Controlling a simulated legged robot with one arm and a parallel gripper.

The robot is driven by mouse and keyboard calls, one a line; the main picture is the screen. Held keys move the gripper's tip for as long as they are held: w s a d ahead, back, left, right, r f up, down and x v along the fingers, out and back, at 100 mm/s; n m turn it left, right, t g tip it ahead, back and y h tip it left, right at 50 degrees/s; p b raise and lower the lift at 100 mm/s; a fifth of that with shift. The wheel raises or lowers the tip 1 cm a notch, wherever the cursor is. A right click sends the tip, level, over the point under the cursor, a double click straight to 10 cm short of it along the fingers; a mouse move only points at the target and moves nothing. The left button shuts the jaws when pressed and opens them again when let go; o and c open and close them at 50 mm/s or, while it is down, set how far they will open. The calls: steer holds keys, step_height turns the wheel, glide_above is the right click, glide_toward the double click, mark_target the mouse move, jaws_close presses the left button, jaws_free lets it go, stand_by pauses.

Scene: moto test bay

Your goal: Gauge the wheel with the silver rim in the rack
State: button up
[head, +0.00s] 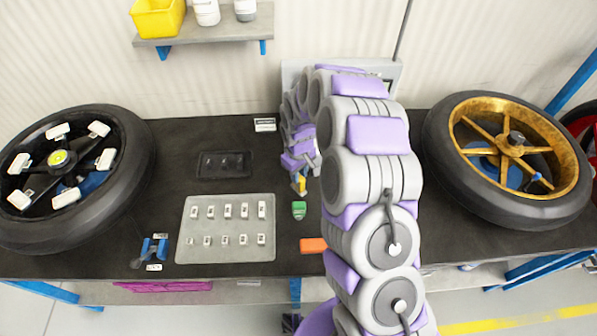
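No wheel with a silver rim and no rack can be made out in the head view. A wheel with a dark rim (62,165) and several white blocks on it lies at the left of the dark bench. A wheel with a gold rim (508,148) is at the right. My gripper (301,184) points down over the middle of the bench, with a small yellow-orange piece at its tip. I cannot tell whether that piece is held or part of the gripper. A small green object (299,210) lies on the bench just below the tip in the picture; which tool it is stays unclear.
A grey tray (226,251) with rows of small white weights, a black tray (246,166), a blue tool (152,250) and an orange block (313,245) lie on the bench (180,135). A shelf (220,38) holds a yellow bin (157,17). My arm hides the bench's centre right.

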steer(key=o, duration=0.5)
steer(key=shift+o, duration=0.2)
steer(key=shift+r, duration=0.1)
step_height(320, 180, up, 17)
steer(key=p, duration=0.2)
steer(key=shift+w+p, duration=0.15)
steer(key=shift+p, duration=0.15)
steer(key=shift+r, duration=0.1)
